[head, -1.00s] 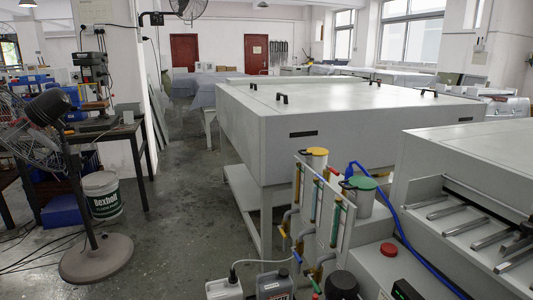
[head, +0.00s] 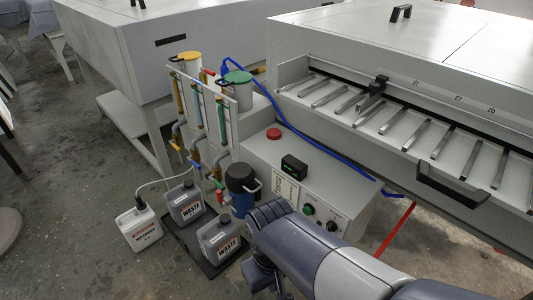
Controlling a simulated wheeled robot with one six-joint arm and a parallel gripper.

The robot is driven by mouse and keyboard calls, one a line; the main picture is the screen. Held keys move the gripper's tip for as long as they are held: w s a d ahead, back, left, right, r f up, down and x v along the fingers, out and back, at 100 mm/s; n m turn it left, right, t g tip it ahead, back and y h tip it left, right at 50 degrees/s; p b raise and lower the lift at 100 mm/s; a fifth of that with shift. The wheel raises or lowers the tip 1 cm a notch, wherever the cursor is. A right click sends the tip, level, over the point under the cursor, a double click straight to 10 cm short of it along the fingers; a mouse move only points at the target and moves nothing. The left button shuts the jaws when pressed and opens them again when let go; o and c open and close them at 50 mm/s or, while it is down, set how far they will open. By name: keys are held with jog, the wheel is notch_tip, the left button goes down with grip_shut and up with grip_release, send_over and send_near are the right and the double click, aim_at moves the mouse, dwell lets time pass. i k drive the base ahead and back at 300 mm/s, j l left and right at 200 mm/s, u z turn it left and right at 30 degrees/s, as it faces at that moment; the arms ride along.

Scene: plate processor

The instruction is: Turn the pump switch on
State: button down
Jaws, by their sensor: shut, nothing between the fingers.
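A grey control box (head: 262,158) with a sloped front panel stands in the middle of the head view. A green round control (head: 309,209) and a black knob (head: 331,226) sit side by side on that panel, beside a printed label (head: 286,188). Their lettering is too small to read, so I cannot tell which is the pump switch or how it is set. My arm reaches in from the lower right, and its end section lies just left of and below the panel, apart from the knobs. I cannot make out my gripper's fingers.
A red button (head: 274,133) and a small black display (head: 294,166) are on the box top. A black pump (head: 241,183) and several bottles, including a waste bottle (head: 218,240), stand left of my arm. The plate processor's black handle (head: 459,188) juts out at right.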

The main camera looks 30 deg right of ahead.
aim_at(331, 225)
jog(key=z, duration=1.2)
